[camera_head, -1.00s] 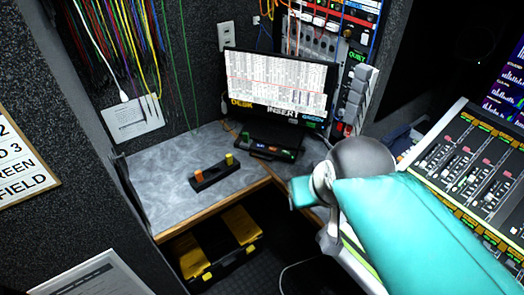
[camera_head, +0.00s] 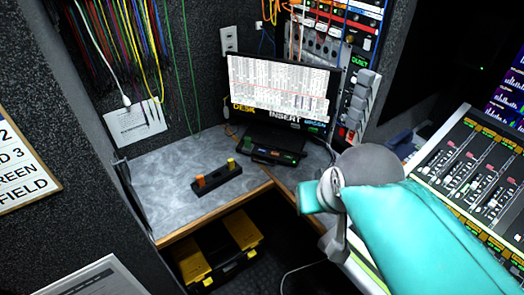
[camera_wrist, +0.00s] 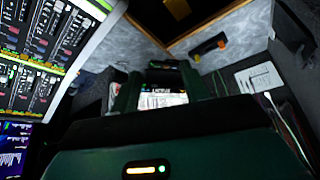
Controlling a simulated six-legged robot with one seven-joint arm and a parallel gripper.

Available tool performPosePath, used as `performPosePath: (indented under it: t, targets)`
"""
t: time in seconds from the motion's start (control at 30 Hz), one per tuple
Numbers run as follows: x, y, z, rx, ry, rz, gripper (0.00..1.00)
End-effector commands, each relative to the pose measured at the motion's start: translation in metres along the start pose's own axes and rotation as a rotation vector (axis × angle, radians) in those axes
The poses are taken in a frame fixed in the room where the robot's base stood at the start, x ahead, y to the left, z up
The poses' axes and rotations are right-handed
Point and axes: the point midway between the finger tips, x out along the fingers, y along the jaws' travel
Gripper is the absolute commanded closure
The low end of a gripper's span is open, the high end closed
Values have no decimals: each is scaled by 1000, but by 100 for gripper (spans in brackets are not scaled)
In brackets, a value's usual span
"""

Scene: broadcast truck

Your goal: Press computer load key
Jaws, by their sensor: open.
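A small black key panel (camera_head: 275,155) with several coloured keys sits on the counter below the monitor (camera_head: 285,95), whose screen is labelled DESK and INSERT. It also shows small in the wrist view (camera_wrist: 163,65). I cannot read which key is the computer load key. A second black box (camera_head: 216,180) with an orange and a yellow button lies to the left on the counter. In the wrist view my gripper (camera_wrist: 161,74) has its dark green fingers apart, with the monitor and panel visible between them. It is empty and apart from the keys.
The grey counter (camera_head: 165,200) is mostly clear. A mixing desk (camera_head: 470,170) stands right of my arm. A rack (camera_head: 345,50) rises behind the monitor. Coloured cables hang at upper left. A black and yellow toolbox (camera_head: 215,250) lies below the counter.

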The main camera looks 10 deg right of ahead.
Motion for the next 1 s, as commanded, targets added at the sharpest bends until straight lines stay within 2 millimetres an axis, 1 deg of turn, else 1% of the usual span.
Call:
performPosePath:
  t: [0.03, 0.17, 0.2, 1.0]
  targets:
    - [0, 0, 0, 0, 0, 0, 66]
    - [0, 0, 0, 0, 0, 0, 91]
    - [0, 0, 0, 0, 0, 0, 99]
    - [0, 0, 0, 0, 0, 0, 100]
